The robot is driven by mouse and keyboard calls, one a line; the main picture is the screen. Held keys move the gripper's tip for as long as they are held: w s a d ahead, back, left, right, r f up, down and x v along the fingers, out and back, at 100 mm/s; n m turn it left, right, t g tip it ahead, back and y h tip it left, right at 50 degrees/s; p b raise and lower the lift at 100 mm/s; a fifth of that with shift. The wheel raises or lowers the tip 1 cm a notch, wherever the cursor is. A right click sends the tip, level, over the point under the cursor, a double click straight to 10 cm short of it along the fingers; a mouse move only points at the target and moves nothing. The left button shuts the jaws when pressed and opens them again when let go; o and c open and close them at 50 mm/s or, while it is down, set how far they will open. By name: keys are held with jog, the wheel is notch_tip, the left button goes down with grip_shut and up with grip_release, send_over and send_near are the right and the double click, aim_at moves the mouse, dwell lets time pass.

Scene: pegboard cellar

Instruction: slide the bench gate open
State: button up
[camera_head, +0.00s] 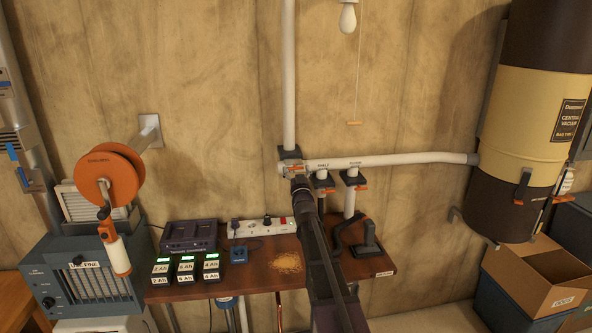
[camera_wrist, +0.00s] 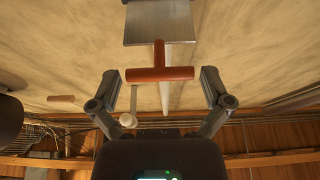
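The bench gate (camera_head: 291,169) sits in the white pipe junction at the centre of the head view, partly hidden behind my gripper. In the wrist view its flat metal plate (camera_wrist: 158,22) shows at the top, with an orange-red T-shaped handle (camera_wrist: 160,75) at its end. My gripper (camera_head: 299,181) is at the gate in the head view. In the wrist view my gripper (camera_wrist: 159,78) is open, with one finger on each side of the handle and a gap at both sides. I cannot tell how deep the handle sits between the fingers.
Two similar gates, shelf (camera_head: 322,182) and floor (camera_head: 354,179), hang close on the right. A white pipe (camera_head: 410,159) runs to the vacuum canister (camera_head: 530,110). The wooden bench (camera_head: 215,287) below holds chargers, a power strip (camera_head: 262,226) and sawdust. A bulb (camera_head: 348,18) and pull cord hang above.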

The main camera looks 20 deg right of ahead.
jog(key=shift+w, duration=0.15)
jog(key=shift+w+d, duration=0.15)
jog(key=shift+w, duration=0.45)
jog(key=shift+w+d, duration=0.15)
jog(key=shift+w, duration=0.4)
jog(key=b+v, duration=0.5)
jog(key=v, duration=0.9)
jog(key=s+a+f+g+y, duration=0.1)
jog(key=s+a+f+g, duration=0.1)
jog(key=a+f+g, duration=0.3)
jog(key=s+a+f+g+y, duration=0.2)
jog(key=a+f+g, duration=0.3)
jog(key=f, duration=0.8)
jog(key=shift+s+a+n+g+b, duration=0.35)
jog(key=shift+n+g+b, duration=0.1)
jog(key=shift+g, duration=0.15)
jog(key=shift+f, duration=0.15)
jog(key=s+a+f+g, duration=0.2)
jog(key=s+a+g, duration=0.1)
jog(key=s, duration=0.4)
jog(key=s+a+f+n+g+y, duration=0.1)
jog(key=s+a+f+g, duration=0.2)
jog(key=s, duration=0.4)
jog(key=s+a+f+g+y, duration=0.1)
jog(key=s+a+f+g, duration=0.2)
jog(key=s, duration=0.5)
jog(key=shift+a+n+g, duration=0.35)
jog(key=shift+a+g, duration=0.25)
jog(key=shift+g, duration=0.3)
